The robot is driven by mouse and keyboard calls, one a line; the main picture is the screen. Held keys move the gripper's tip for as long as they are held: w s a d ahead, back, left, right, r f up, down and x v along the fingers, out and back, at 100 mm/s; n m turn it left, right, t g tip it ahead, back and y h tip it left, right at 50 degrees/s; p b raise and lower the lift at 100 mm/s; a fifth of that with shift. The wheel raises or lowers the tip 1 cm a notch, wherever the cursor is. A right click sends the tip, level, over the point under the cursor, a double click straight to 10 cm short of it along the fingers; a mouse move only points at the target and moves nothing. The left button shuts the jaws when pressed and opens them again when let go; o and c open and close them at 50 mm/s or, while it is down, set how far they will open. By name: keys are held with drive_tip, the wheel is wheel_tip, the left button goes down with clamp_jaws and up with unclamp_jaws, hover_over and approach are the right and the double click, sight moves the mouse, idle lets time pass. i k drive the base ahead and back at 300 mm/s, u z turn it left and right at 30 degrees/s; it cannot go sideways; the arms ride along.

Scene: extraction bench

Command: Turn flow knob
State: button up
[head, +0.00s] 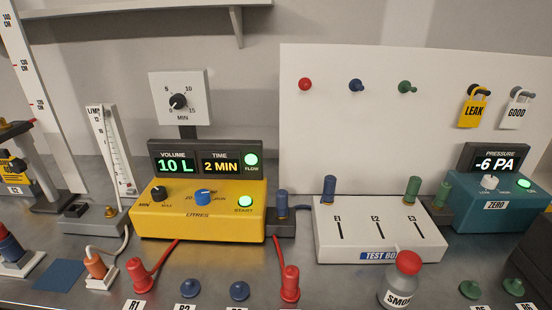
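A yellow pump box (198,224) stands left of centre on the bench in the head view. Its black knob (159,194) sits on the left of the top panel between the words MIN and MAX. A blue knob (203,196) is to its right, above the word LITRES. A lit green START button (245,201) is at the right. The display (206,161) behind reads 10 L and 2 MIN, with a lit green FLOW light (251,160). No knob is plainly labelled flow. My gripper is not in view.
A MIN dial (178,101) stands behind the box. A flowmeter (114,152) is to its left. Red-ended hoses (137,269) lie in front. A white test box (379,234), a smoke bottle (400,281) and a teal pressure meter (500,210) are to the right.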

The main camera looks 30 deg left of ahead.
sight(159, 194)
drive_tip(key=u, duration=0.55)
drive_tip(key=k, duration=0.6)
drive_tip(key=u, duration=1.25)
drive_tip(key=i, duration=1.1)
drive_tip(key=z, duration=0.2)
